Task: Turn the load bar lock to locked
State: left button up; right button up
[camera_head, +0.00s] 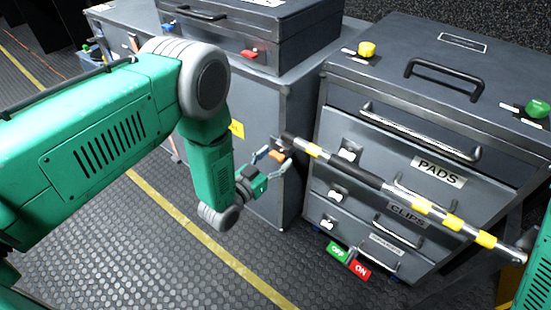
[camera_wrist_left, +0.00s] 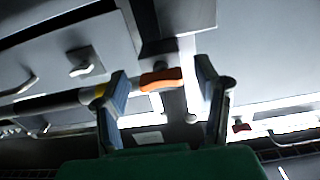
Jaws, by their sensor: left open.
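The load bar (camera_head: 420,203), banded in yellow, black and silver, runs across the front of the drawer cabinet. At its left end is the load bar lock, a small orange lever (camera_head: 277,156), close to the edge of the neighbouring grey case. In the left wrist view the orange lever (camera_wrist_left: 160,79) lies crosswise between the two fingers. My left gripper (camera_head: 272,163) is open, its fingers pointing at the lever and spread on either side of it; I cannot tell whether they touch it. The left gripper also shows in the wrist view (camera_wrist_left: 162,88). My right gripper is out of view.
The drawer cabinet (camera_head: 450,100) has several handles and white latches, and labels PADS and CLIPS. Green and red tags (camera_head: 349,260) hang low. A dark case with a red latch (camera_head: 250,54) sits at the back. The ribbed floor (camera_head: 130,240) is open.

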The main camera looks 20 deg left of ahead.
pick_arm(q)
jog(key=v, duration=1.1)
jog(key=shift+s+a, duration=0.15)
jog(key=shift+s, duration=0.25)
jog(key=s+a+n+g+y+p, duration=0.1)
jog(key=s+a+g+y+p, duration=0.2)
jog(key=s+g, duration=0.5)
jog(key=s+a+n+g+y+p, duration=0.2)
jog(key=s+g, duration=0.6)
jog(key=s, duration=0.8)
jog(key=a+y+p, duration=0.1)
jog(key=a+p, duration=0.1)
jog(key=p, duration=0.1)
jog(key=shift+s+r+n, duration=0.25)
jog(key=shift+s+n, duration=0.05)
jog(key=shift+s, duration=0.05)
